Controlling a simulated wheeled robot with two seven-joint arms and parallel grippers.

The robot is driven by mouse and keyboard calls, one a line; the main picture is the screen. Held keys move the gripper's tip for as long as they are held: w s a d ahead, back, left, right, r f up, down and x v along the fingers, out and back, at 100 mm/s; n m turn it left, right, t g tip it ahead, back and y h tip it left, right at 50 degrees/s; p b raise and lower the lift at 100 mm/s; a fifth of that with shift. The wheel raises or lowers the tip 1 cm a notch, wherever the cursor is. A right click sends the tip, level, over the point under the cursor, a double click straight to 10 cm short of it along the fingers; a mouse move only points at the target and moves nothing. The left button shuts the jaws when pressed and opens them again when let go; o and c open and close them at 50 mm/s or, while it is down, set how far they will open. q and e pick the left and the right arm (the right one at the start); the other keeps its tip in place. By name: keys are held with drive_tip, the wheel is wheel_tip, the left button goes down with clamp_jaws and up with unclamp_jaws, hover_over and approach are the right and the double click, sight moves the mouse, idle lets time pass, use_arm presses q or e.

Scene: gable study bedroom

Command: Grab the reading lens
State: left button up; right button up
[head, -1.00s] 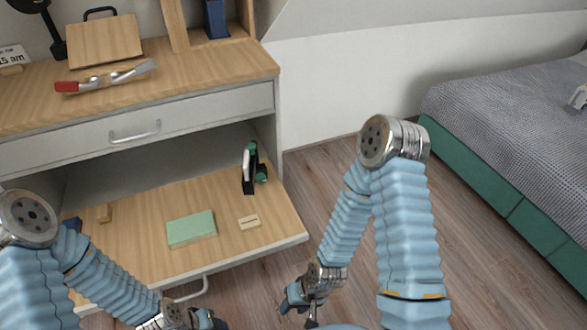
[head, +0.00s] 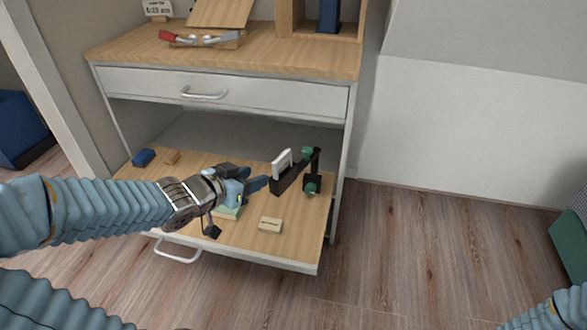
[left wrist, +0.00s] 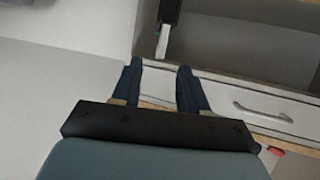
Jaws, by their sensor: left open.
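A white flat frame (head: 282,163) stands upright in a black holder (head: 290,180) on the right of the pulled-out wooden shelf. It looks like the reading lens, though no glass can be made out. In the left wrist view a white end (left wrist: 162,42) shows below a black part (left wrist: 168,12), just beyond my fingertips. My left gripper (head: 257,178) reaches in from the left over the shelf, its fingers just left of the holder. In the left wrist view its fingers (left wrist: 160,67) are apart with nothing between them. My right gripper is out of view.
A green-ended black object (head: 311,172) stands close at the holder's right. A pale green box (head: 228,212) lies partly under my gripper, near a small wooden tag (head: 270,225). A blue block (head: 143,157) lies at the shelf's left. The drawer (head: 240,92) and desk top hang above.

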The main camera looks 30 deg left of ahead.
sight(282, 162)
use_arm(q)
drive_tip(key=p+x, duration=0.1)
drive_tip(key=x, duration=0.3)
drive_tip(key=p+x, duration=0.1)
drive_tip(key=x, duration=0.3)
drive_tip(key=r+p+x, duration=0.1)
drive_tip(key=x, duration=0.4)
drive_tip(key=shift+w+a+r, duration=0.1)
drive_tip(key=shift+w+a, duration=0.1)
drive_tip(key=shift+w, duration=0.2)
clamp_jaws()
